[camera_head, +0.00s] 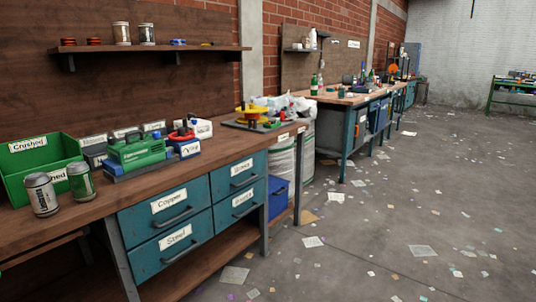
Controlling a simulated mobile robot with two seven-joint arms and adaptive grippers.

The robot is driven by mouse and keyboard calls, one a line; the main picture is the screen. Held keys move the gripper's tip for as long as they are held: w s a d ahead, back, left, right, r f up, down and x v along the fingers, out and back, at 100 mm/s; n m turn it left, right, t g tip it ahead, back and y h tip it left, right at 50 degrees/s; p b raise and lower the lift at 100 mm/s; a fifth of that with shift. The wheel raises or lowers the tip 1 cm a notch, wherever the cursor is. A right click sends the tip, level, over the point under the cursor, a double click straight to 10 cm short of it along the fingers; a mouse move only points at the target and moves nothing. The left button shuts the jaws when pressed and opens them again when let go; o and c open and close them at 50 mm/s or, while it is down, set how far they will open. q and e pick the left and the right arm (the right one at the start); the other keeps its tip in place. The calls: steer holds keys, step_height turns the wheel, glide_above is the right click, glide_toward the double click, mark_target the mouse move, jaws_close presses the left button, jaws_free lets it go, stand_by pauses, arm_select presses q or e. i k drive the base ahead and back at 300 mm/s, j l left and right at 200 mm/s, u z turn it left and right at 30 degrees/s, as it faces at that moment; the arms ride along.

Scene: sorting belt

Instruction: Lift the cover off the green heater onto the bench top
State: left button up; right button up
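A green, box-shaped device with a handle on top (137,152), which looks like the heater, stands on a dark blue-grey base (125,170) on the wooden bench top (225,145). I cannot tell where its cover ends and its body begins. Neither of my grippers shows in the head view.
The green bin (14,162) labelled "Crushed" and two cans (41,196) (80,182) stand at the bench's left. A tray of yellow and red parts (252,119) stands farther right. Bench top between is bare.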

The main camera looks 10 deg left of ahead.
mark_target(135, 142)
steer(key=i+l+u, duration=0.1)
steer(key=u, duration=0.65)
steer(key=l+u, duration=0.35)
steer(key=l, duration=0.25)
steer(key=l+u, duration=0.3)
steer(key=l, duration=0.25)
steer(key=l+u, duration=0.1)
steer(key=l, duration=0.5)
steer(key=k+l+u, duration=0.1)
steer(key=l, duration=0.45)
steer(key=k, duration=0.05)
